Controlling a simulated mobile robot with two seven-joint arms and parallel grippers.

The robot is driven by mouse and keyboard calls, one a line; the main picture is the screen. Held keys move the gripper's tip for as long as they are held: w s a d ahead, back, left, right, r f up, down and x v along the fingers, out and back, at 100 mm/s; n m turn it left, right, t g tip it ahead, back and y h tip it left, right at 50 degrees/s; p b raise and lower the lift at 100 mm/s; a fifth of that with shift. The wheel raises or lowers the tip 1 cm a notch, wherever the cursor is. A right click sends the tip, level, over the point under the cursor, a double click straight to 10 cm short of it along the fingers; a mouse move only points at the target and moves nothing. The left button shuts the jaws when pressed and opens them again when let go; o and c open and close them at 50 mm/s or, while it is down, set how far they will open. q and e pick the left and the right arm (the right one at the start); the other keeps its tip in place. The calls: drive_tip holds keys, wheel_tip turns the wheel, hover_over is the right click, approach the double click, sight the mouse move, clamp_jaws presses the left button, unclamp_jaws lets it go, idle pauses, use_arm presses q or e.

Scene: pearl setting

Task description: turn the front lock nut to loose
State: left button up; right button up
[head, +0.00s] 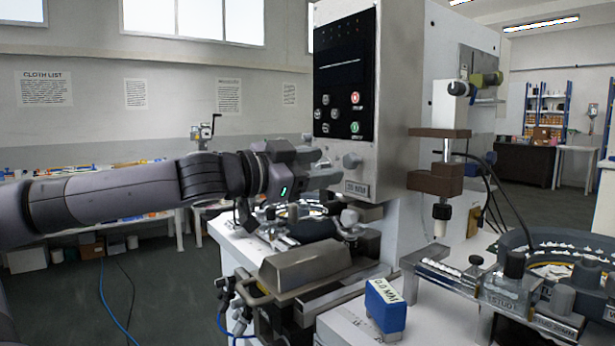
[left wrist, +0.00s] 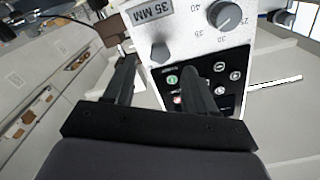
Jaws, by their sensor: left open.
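A grey knob (head: 352,160), which looks like the front lock nut, sits low on the front of the white machine, above a small plate reading 35 MM. In the left wrist view the knob (left wrist: 160,52) appears beyond and between my finger tips, next to the 35 MM plate (left wrist: 150,12). A round dial (left wrist: 224,14) with numbers around it is further right there. My left gripper (head: 332,172) is open and empty, pointing at the knob from the left; its fingers (left wrist: 158,68) appear apart from it. I cannot read the nut's setting. My right gripper is out of view.
The black button panel (head: 345,80) is above the knob. A brown clamp-like part (head: 436,180) juts out at right. A blue block (head: 385,306) stands on the white bench below, beside a ring-shaped feeder (head: 560,240). Metal parts (head: 300,265) sit below my gripper.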

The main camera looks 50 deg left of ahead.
use_arm(q)
drive_tip(key=shift+s, duration=1)
